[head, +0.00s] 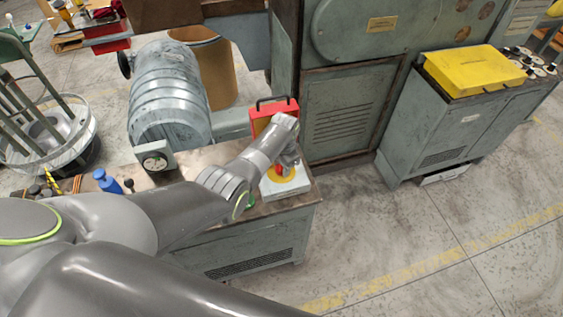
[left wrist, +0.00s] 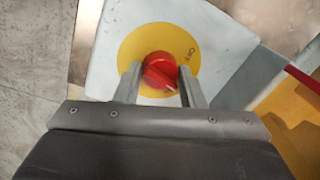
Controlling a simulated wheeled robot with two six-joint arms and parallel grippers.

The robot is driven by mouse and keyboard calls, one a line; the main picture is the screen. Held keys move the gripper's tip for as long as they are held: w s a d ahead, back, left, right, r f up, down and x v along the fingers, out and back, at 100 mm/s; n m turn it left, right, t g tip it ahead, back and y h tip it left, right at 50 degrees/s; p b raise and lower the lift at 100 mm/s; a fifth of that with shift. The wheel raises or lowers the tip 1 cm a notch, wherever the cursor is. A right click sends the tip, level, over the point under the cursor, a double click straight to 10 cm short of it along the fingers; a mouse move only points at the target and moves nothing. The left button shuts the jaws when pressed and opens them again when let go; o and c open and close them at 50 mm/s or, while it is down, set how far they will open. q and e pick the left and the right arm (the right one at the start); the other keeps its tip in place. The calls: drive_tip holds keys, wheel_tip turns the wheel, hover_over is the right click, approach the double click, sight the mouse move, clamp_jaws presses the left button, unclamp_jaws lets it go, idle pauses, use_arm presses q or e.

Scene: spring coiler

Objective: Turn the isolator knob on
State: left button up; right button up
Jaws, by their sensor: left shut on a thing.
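The isolator knob (left wrist: 160,72) is red with a white pointer line and sits on a round yellow plate (left wrist: 135,48) marked OFF. In the left wrist view the pointer line slants toward the lower right. The plate is on a light grey box (left wrist: 228,50), which also shows on the cabinet top in the head view (head: 292,187). My left gripper (left wrist: 160,84) is shut on the knob, with one finger on each side of it. In the head view my left arm partly hides the knob (head: 281,170). My right gripper is not in view.
A red case with a black handle (head: 272,112) stands behind the isolator box. A small dial gauge (head: 155,162) and a blue bottle (head: 107,182) are on the left of the cabinet top. Open floor (head: 400,240) lies to the right.

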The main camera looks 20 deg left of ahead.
use_arm(q)
drive_tip(key=m+p, duration=0.1)
drive_tip(key=m, duration=0.2)
drive_tip(key=shift+r+m, duration=0.1)
drive_tip(key=shift+m, duration=1.5)
drive_tip(key=shift+p, duration=0.3)
drive_tip(key=o, duration=1)
drive_tip(key=shift+r, duration=0.45)
drive_tip(key=r, duration=1.1)
drive_tip(key=s+r, duration=0.1)
drive_tip(key=r, duration=0.4)
drive_tip(key=shift+s+d+r, duration=0.1)
drive_tip(key=shift+d+r, duration=0.1)
